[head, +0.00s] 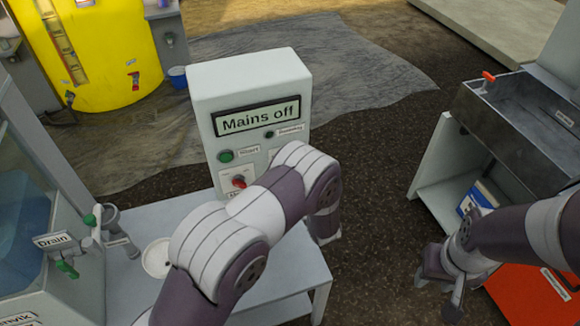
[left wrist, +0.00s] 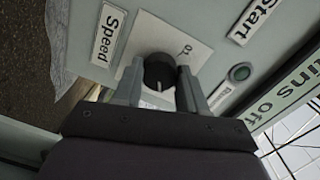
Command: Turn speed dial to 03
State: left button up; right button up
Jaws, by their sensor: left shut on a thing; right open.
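The control box (head: 250,85) stands on the table, and its display (head: 262,117) reads "Mains off". In the left wrist view the black speed dial (left wrist: 158,72) sits on a white plate beside the "Speed" label (left wrist: 108,35). A pale pointer mark shows on the dial; I cannot read its setting. My left gripper (left wrist: 161,80) is shut on the dial, one finger on each side. In the head view my left arm hides this gripper and the dial. My right gripper (head: 438,296) is open and empty, low at the right.
The box carries a green start button (head: 226,156) and a red knob (head: 239,181). A white dish (head: 157,258) and a drain valve (head: 67,268) are at the left. A metal basin (head: 520,125) and an orange-red box (head: 540,295) are at the right.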

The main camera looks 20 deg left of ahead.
pick_arm(q)
jog(key=o, duration=1.1)
jog(key=shift+c, duration=0.2)
jog(key=b+v, duration=0.2)
jog(key=v, duration=1)
jog(key=shift+s+d, duration=0.2)
jog(key=shift+s, duration=0.05)
